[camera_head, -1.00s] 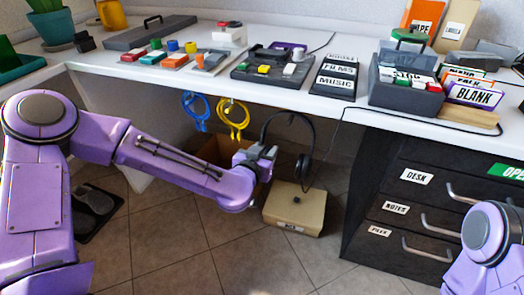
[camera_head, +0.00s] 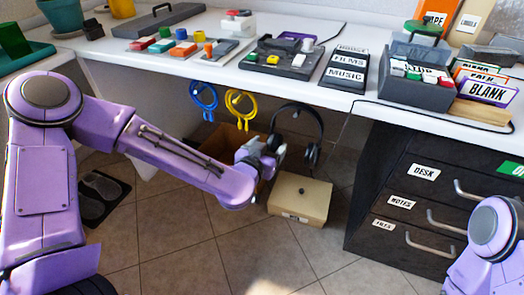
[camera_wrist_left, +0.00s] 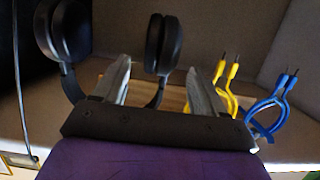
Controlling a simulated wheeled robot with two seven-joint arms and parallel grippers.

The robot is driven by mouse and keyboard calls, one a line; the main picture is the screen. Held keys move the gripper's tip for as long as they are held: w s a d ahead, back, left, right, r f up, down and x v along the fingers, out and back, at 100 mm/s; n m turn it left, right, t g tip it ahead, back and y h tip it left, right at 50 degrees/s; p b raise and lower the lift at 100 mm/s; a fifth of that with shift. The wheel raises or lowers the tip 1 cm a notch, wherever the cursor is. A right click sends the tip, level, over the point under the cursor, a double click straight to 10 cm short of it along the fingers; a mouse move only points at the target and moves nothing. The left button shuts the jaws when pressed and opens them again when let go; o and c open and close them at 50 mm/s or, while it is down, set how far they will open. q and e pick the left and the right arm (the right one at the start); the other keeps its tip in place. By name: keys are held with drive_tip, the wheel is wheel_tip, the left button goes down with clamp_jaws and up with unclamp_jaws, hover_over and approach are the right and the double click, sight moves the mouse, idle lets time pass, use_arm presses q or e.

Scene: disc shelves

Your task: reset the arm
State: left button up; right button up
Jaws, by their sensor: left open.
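My left arm (camera_head: 165,150) reaches in from the left, below the desk's front edge. Its gripper (camera_head: 268,153) is in front of the space under the desk, near the black headphones (camera_head: 298,121). In the left wrist view the gripper (camera_wrist_left: 158,80) has its two fingers spread apart with nothing held between them. One headphone cup (camera_wrist_left: 163,45) shows beyond and between the fingers. My right arm (camera_head: 492,235) shows only in part at the lower right, and its gripper is out of view.
The white desk (camera_head: 215,67) holds switch boxes and label cards. Blue (camera_head: 204,96) and yellow (camera_head: 240,103) cables hang below it. A beige box (camera_head: 300,198) stands on the floor. Dark drawers (camera_head: 425,195) are at the right. Open floor (camera_head: 210,255) lies in front.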

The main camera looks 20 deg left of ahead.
use_arm(q)
drive_tip(key=p+v, duration=0.6)
drive_tip(key=v, duration=0.2)
drive_tip(key=shift+s, duration=0.15)
